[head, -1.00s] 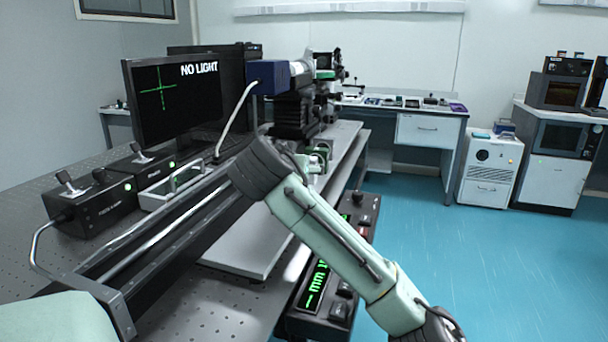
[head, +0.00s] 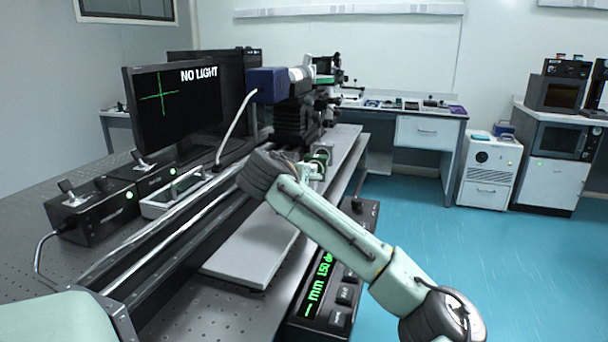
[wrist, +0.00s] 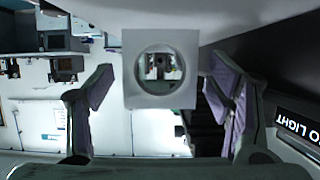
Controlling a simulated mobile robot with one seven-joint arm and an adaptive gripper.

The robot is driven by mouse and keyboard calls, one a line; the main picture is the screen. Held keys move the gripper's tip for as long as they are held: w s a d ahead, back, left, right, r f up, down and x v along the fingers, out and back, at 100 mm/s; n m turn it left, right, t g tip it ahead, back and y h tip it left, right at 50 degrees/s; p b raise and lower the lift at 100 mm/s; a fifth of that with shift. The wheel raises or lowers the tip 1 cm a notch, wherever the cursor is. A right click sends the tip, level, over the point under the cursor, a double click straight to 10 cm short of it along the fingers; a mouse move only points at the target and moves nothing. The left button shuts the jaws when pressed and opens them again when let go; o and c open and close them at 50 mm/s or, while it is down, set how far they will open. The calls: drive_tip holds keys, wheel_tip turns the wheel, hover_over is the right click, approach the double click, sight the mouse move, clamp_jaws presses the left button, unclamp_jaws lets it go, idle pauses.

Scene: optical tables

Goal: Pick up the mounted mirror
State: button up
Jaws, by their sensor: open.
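The mounted mirror (wrist: 160,70) shows in the wrist view as a pale square plate with a round, dark-rimmed face in it. The round face shows a small scene of pale and dark shapes. My gripper (wrist: 160,86) is open, with one lilac-padded finger left of the plate and one right of it. Gaps show between the plate and both fingers. I cannot tell how deep the plate sits between the fingers. In the head view my own arm hides most of my gripper, and I cannot make out the mirror there with certainty.
A black rail (head: 185,255) and a pale flat plate (head: 250,250) lie on the perforated table (head: 190,320). A blue-ended instrument (head: 268,85) stands beyond my wrist. The monitor (head: 172,103) reads NO LIGHT. A control box (head: 325,305) sits at the table's right edge.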

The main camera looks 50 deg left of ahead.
drive_tip(key=shift+w+a+f, duration=0.25)
drive_tip(key=shift+w, duration=0.2)
drive_tip(key=shift+c, duration=0.5)
drive_tip(key=c, duration=1.3)
